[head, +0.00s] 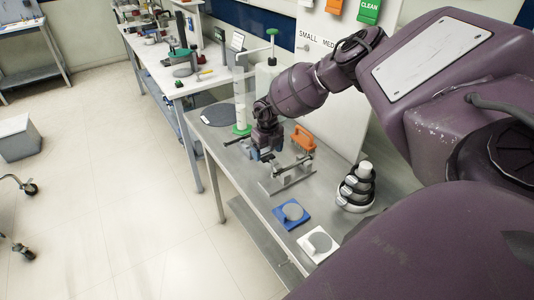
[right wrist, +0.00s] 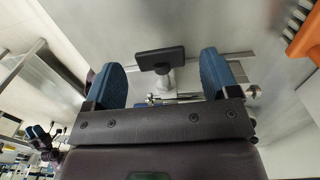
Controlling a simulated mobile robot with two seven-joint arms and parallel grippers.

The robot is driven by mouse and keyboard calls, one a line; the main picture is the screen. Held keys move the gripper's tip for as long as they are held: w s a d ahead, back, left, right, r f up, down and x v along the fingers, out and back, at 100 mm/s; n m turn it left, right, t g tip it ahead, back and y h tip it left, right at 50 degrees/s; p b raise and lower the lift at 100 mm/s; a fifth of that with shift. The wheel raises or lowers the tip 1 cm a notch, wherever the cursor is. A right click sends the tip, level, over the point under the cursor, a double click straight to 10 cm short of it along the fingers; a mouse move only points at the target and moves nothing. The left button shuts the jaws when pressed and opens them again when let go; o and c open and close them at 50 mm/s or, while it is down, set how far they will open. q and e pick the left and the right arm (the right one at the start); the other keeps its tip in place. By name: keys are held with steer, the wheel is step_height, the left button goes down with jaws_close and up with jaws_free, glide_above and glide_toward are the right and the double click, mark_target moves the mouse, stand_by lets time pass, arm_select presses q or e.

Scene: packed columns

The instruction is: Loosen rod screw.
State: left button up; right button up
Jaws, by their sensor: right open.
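My right gripper (head: 262,155) is low over the steel table, at the far left end of a metal rod holder (head: 287,178). In the right wrist view my right gripper (right wrist: 168,75) is open, with its blue fingers wide apart. A screw with a flat black handle (right wrist: 160,58) and a pale metal stem shows between the fingers, with clear gaps on both sides. A thin metal rod (right wrist: 180,97) runs crosswise near the stem, partly hidden by my gripper body. A small blue-tipped shape at the lower left of the wrist view may be my left gripper (right wrist: 45,133); its jaws are unclear.
An orange-handled brush (head: 303,138) lies close to the right of my gripper. A clear cylinder with a green base (head: 241,128) stands behind it. Blue (head: 280,221) and white (head: 307,252) pads with grey discs and a black ringed stack (head: 356,190) are nearer.

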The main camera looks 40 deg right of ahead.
steer(key=shift+f, duration=0.85)
steer(key=c, duration=0.9)
steer(key=shift+d+f+y+b, duration=0.1)
steer(key=shift+y+b, duration=0.2)
